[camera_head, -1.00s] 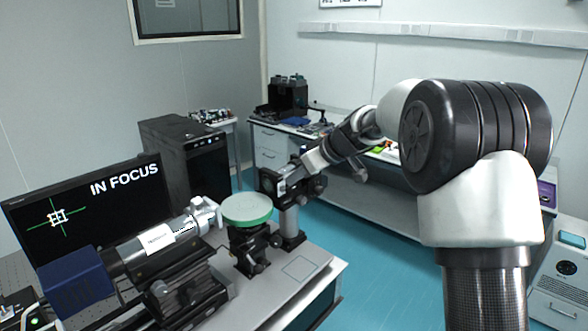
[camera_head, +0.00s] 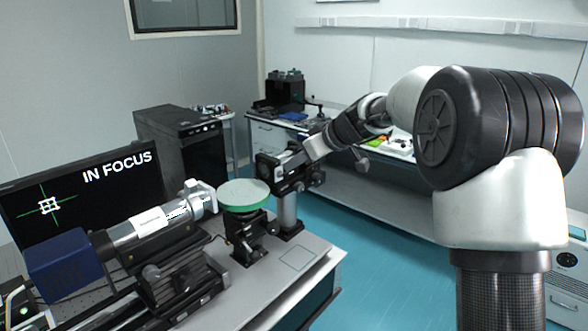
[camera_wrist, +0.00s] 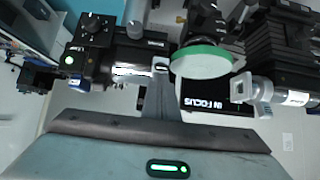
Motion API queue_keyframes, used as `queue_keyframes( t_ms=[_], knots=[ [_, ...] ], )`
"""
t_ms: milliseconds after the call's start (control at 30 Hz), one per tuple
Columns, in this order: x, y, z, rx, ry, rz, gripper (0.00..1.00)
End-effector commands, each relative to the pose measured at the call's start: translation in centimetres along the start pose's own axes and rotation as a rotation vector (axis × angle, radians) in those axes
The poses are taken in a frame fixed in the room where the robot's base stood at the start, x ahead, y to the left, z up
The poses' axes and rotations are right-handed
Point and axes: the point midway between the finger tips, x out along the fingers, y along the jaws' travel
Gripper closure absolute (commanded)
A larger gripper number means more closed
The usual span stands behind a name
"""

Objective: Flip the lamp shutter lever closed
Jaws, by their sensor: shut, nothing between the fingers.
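A black optical unit (camera_head: 268,172) stands on a silver post (camera_head: 288,212) at the table's far right end. I take it for the lamp, but I cannot make out its shutter lever. My gripper (camera_head: 303,157) is at the unit's upper right in the head view, small and partly merged with it. In the wrist view my gripper (camera_wrist: 160,72) is shut and empty. Its narrow fingertips are beside a black unit (camera_wrist: 118,52) bearing a green light. I cannot tell whether they touch it.
A green-rimmed round disc (camera_head: 244,193) stands just left of the post. A silver-and-black tube (camera_head: 150,226) with a blue box (camera_head: 66,264) lies farther left. A monitor (camera_head: 85,187) reads IN FOCUS.

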Motion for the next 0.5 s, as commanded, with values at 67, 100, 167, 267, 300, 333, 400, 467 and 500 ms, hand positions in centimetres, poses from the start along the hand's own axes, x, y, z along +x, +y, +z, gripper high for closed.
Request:
queue_keyframes(
  t_ms=[67, 100, 167, 267, 300, 333, 400, 467, 500],
  knots=[
    [0.2, 0.0, 0.4, 0.0, 0.009, 0.0, 1.0],
    [0.2, 0.0, 0.5, -0.001, 0.014, 0.0, 1.0],
    [0.3, 0.0, 0.6, -0.001, 0.023, 0.0, 1.0],
    [0.4, 0.1, 1.0, -0.001, 0.047, 0.002, 1.0],
    [0.5, 0.1, 1.2, -0.001, 0.058, 0.002, 1.0],
    [0.5, 0.1, 1.3, -0.001, 0.067, 0.002, 1.0],
    [0.6, 0.1, 1.6, 0.001, 0.094, 0.003, 1.0],
    [0.6, 0.1, 1.9, -0.001, 0.12, 0.003, 1.0],
    [0.7, 0.1, 2.1, 0.0, 0.139, 0.003, 1.0]
  ],
)
